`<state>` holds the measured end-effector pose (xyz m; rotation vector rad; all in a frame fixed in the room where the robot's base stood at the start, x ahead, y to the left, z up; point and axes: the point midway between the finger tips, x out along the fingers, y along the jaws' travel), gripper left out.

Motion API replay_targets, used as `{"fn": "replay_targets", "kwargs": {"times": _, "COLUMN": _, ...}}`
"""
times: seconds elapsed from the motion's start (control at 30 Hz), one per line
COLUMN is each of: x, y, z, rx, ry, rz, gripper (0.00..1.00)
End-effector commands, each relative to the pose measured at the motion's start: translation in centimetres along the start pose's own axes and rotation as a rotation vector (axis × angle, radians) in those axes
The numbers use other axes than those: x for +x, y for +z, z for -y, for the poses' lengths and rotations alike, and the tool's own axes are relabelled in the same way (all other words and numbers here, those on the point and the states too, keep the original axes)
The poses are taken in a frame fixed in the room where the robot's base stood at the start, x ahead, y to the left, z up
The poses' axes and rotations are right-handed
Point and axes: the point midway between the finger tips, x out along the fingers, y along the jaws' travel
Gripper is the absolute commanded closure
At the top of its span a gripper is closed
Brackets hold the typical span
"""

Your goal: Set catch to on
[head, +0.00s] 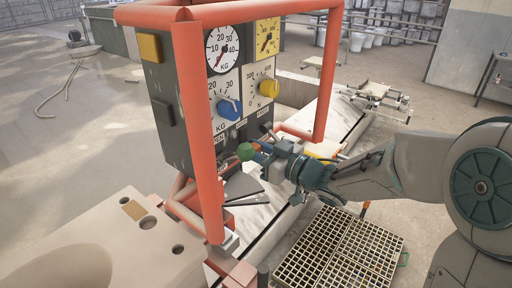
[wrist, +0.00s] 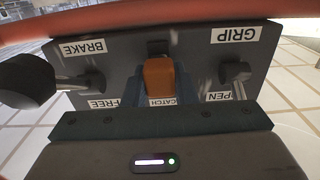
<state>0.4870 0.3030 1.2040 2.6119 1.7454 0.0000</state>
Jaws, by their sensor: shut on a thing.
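The catch (wrist: 159,76) is an orange switch handle in the middle of the dark panel in the wrist view, with a CATCH label just below it. My gripper (wrist: 158,98) has its blue fingers on either side of the handle and is shut on it. In the head view my gripper (head: 264,153) reaches in from the right to the lower front of the dark control box (head: 174,105). There the catch is hidden behind my fingers. I cannot read an on or off mark.
In the wrist view a black-knobbed lever (wrist: 28,82) stands left, between the BRAKE and FREE labels. Another lever (wrist: 235,72) stands right, below GRIP. An orange tube frame (head: 199,130) surrounds the box.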

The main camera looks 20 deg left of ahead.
Motion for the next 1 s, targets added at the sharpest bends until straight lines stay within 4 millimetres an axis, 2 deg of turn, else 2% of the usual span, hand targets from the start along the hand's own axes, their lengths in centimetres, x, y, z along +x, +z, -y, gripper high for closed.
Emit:
{"fn": "replay_targets", "kwargs": {"times": 0.03, "x": 0.0, "y": 1.2, "z": 0.1, "rx": 0.001, "ry": -0.002, "rz": 0.002, "gripper": 1.0}}
{"fn": "replay_targets", "kwargs": {"times": 0.1, "x": 0.0, "y": 1.5, "z": 0.1, "rx": 0.001, "ry": -0.002, "rz": 0.001, "gripper": 1.0}}
{"fn": "replay_targets", "kwargs": {"times": 0.4, "x": -0.1, "y": 1.6, "z": 0.1, "rx": 0.003, "ry": -0.002, "rz": 0.007, "gripper": 1.0}}
{"fn": "replay_targets", "kwargs": {"times": 0.43, "x": -0.1, "y": 1.7, "z": 0.1, "rx": 0.003, "ry": -0.002, "rz": 0.008, "gripper": 0.67}}
{"fn": "replay_targets", "kwargs": {"times": 0.5, "x": -0.1, "y": 1.7, "z": 0.1, "rx": 0.004, "ry": -0.001, "rz": 0.007, "gripper": 0.53}}
{"fn": "replay_targets", "kwargs": {"times": 0.83, "x": -0.4, "y": 1.4, "z": 0.0, "rx": 0.0, "ry": 0.001, "rz": 0.002, "gripper": 0.53}}
{"fn": "replay_targets", "kwargs": {"times": 1.0, "x": -2.7, "y": 1.5, "z": 0.0, "rx": -0.002, "ry": 0.003, "rz": 0.002, "gripper": 0.53}}
